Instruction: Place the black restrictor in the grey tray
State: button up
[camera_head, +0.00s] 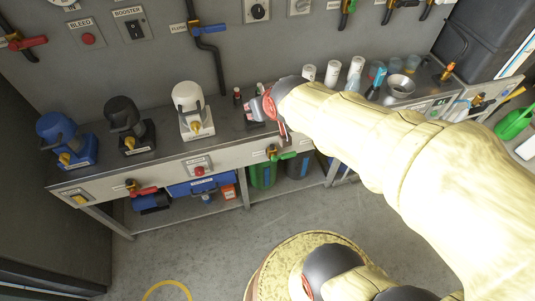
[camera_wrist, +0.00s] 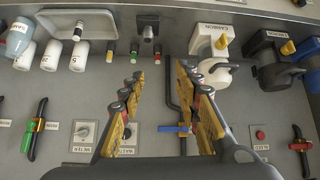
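My gripper (camera_head: 262,108) is over the back bench in the head view. In the wrist view my gripper (camera_wrist: 158,80) is open, with its two finger rows spread and nothing between them. Three small coloured fittings stand in a row beyond the fingertips: a left one (camera_wrist: 111,51), a green one (camera_wrist: 134,50) and a red one (camera_wrist: 158,50). They are too small to tell which is the black restrictor. A grey tray (camera_wrist: 75,14) lies at the top left of the wrist view, apart from the gripper. My arm hides much of that bench part in the head view.
White bottles (camera_wrist: 50,55) stand beside the tray. A small grey fitting (camera_wrist: 147,34) stands behind the row. White (camera_head: 190,108), black (camera_head: 125,122) and blue (camera_head: 63,138) canister units line the bench to the left. Wall pipes and valves (camera_head: 207,40) stick out behind.

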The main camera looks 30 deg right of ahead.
jog(key=s+a+r+g, duration=0.1)
jog(key=s+a, duration=0.2)
jog(key=s, duration=0.5)
jog(key=s+a+r+n+g+y, duration=0.1)
jog(key=s+a, duration=0.3)
jog(key=s, duration=0.4)
jog(key=shift+s+a+r+g, duration=0.15)
jog(key=shift+s+r+g, duration=0.1)
jog(key=shift+r+g, duration=0.25)
